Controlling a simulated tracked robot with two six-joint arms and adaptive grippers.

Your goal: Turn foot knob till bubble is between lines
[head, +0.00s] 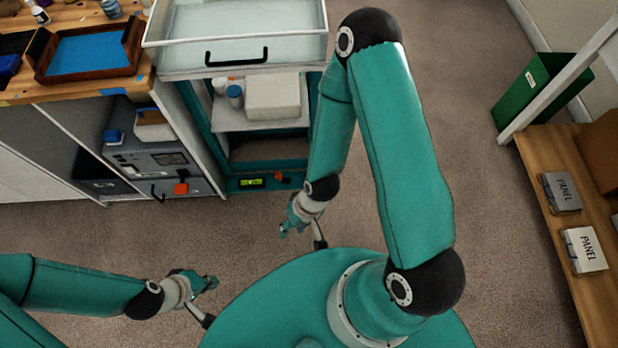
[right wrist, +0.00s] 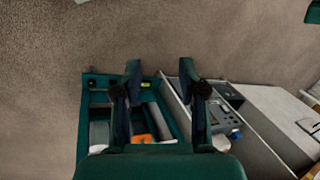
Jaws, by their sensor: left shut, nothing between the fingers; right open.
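A small yellow-green level vial (head: 251,183) sits on the teal bottom rail of the cabinet. It also shows in the right wrist view (right wrist: 146,84), just beyond the left finger. Its bubble and lines are too small to make out. A small orange-red knob (head: 282,178) is right of the vial on the same rail, near the cabinet's front corner. My right gripper (head: 288,230) is open and empty, in front of the rail and apart from the knob. Its two spread fingers show in the right wrist view (right wrist: 160,70). My left gripper (head: 212,284) is shut and empty, low at the left.
The teal cabinet's open shelf (head: 230,118) holds a white box (head: 273,97) and small bottles. A wooden bench (head: 570,215) with panels is at right. The carpet between is clear.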

